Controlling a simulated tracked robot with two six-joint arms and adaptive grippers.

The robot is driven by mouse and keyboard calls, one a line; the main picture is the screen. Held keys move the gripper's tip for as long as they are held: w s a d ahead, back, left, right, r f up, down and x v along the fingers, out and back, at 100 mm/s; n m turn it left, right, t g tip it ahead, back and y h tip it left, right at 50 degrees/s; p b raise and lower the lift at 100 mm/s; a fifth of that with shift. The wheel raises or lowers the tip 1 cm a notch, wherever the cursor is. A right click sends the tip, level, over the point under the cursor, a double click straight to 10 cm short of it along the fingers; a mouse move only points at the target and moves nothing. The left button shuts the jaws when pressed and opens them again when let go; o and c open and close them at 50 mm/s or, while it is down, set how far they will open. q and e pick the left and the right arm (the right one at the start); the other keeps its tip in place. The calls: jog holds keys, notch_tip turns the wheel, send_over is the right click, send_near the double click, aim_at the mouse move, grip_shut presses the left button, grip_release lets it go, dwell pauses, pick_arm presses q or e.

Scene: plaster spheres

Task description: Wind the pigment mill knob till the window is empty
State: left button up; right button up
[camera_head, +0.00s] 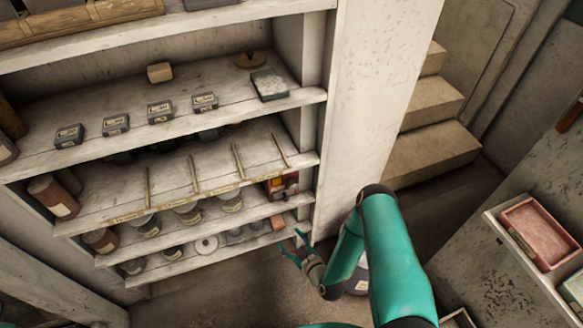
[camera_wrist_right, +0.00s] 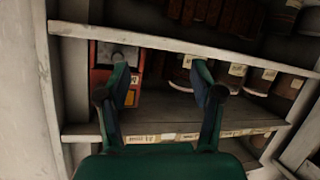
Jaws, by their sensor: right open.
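A small red box with dark and pale parts, which looks like the pigment mill (camera_head: 283,186), stands at the right end of a lower shelf. It also shows in the right wrist view (camera_wrist_right: 103,77), with a red frame and a grey front. A pale round part near its top may be the knob, partly behind my left-hand finger. The window cannot be made out. My right gripper (camera_head: 293,247) is open and empty, below and in front of the mill. In the wrist view its fingers (camera_wrist_right: 162,75) spread before the shelf, one overlapping the mill. My left gripper is out of view.
The shelf unit (camera_head: 200,202) holds jars, small labelled boxes (camera_head: 160,109) and several thin sticks (camera_head: 195,174). A white upright post (camera_head: 365,100) borders the mill's shelf on the right. Stone steps (camera_head: 430,150) and a bench with a pink tray (camera_head: 540,232) lie further right.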

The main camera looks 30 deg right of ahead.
pick_arm(q)
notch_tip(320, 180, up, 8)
jog(key=p, duration=0.5)
pick_arm(e)
jog(key=s+d+r+t+h, duration=0.3)
jog(key=s+d+r+h, duration=0.15)
jog(key=r, duration=0.45)
jog(key=b, duration=1.5)
send_near(294, 188)
jog(key=b+x, duration=0.2)
jog(key=x, duration=0.7)
jog(key=shift+r, duration=0.15)
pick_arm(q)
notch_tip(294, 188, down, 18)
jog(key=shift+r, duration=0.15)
pick_arm(e)
jog(key=shift+w+d, duration=0.1)
jog(key=shift+w, duration=0.4)
